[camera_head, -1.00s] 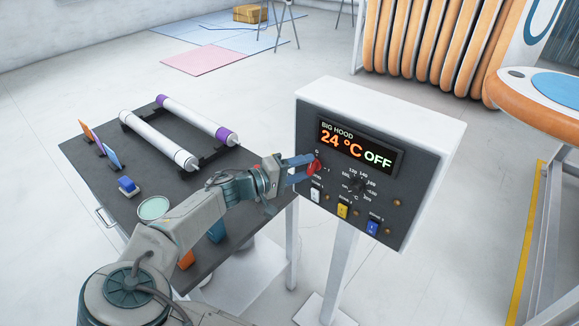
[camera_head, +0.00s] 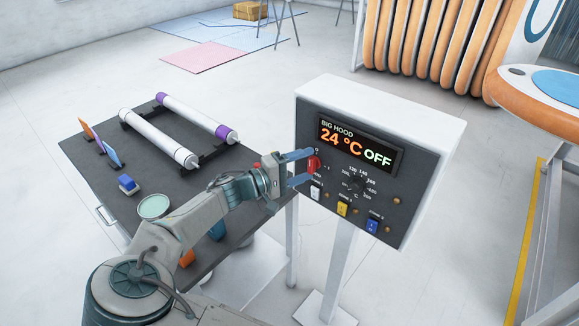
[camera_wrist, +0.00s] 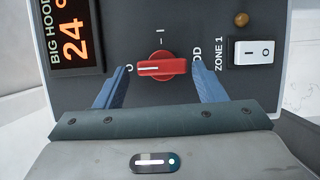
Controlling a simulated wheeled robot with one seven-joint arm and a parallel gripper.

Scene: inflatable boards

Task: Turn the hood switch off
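The hood control box (camera_head: 420,160) shows "BIG HOOD 24 °C OFF" on its display (camera_head: 357,145). The red hood switch (camera_head: 314,164) is a rotary knob at the left of the panel. In the wrist view the red knob (camera_wrist: 162,68) has its white mark pointing toward the "O" label. My gripper (camera_head: 298,167) is in front of the panel, its two blue fingers apart. In the wrist view the fingers (camera_wrist: 161,85) stand on either side of the knob with gaps, not touching it.
A dark table (camera_head: 110,190) with rollers (camera_head: 160,140) stands to the left. Orange-edged boards (camera_head: 430,50) stand behind.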

